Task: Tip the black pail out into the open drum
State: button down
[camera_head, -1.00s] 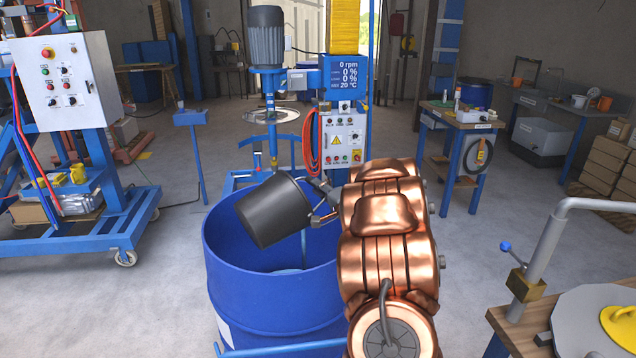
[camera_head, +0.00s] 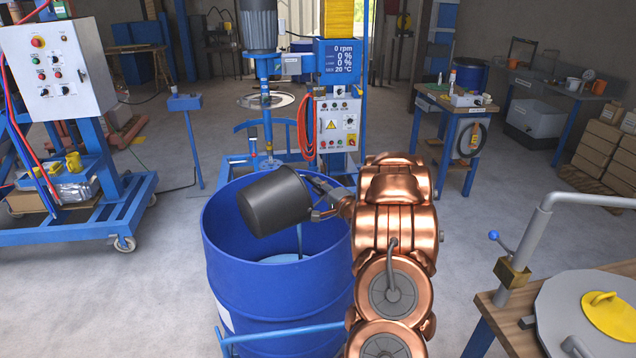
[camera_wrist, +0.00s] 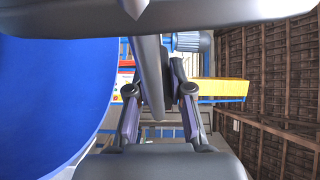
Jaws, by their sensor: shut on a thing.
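The black pail (camera_head: 270,203) is tipped on its side over the open blue drum (camera_head: 275,305). Its closed end points left and its rim is on the right. A thin grey-blue strand, apparently a stream, runs from under the rim into the drum. Pale blue liquid shows low inside the drum. My gripper (camera_head: 325,203) is shut on the pail at its right side, above the drum's rim. In the wrist view my gripper's fingers (camera_wrist: 160,92) close around a grey bar-like part. The drum's blue wall (camera_wrist: 45,100) fills the left there. The pail's inside is hidden.
The mixer with its control panel (camera_head: 337,125) stands just behind the drum. A blue wheeled frame (camera_head: 90,230) is at the left. A workbench (camera_head: 510,310) with a grey lid is at the front right.

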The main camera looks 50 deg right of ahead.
jog(key=shift+s+d+f+m+p, duration=0.1)
jog(key=shift+d+f+m+p, duration=0.5)
jog(key=shift+p, duration=1)
jog(key=shift+s+d+f+m, duration=0.1)
jog(key=shift+d+f+m, duration=0.25)
jog(key=shift+f+m, duration=0.3)
jog(key=shift+s+d+f+m, duration=0.1)
jog(key=shift+d+f+m, duration=0.3)
jog(key=shift+f, duration=0.3)
jog(key=shift+a, duration=0.1)
jog(key=shift+w, duration=0.1)
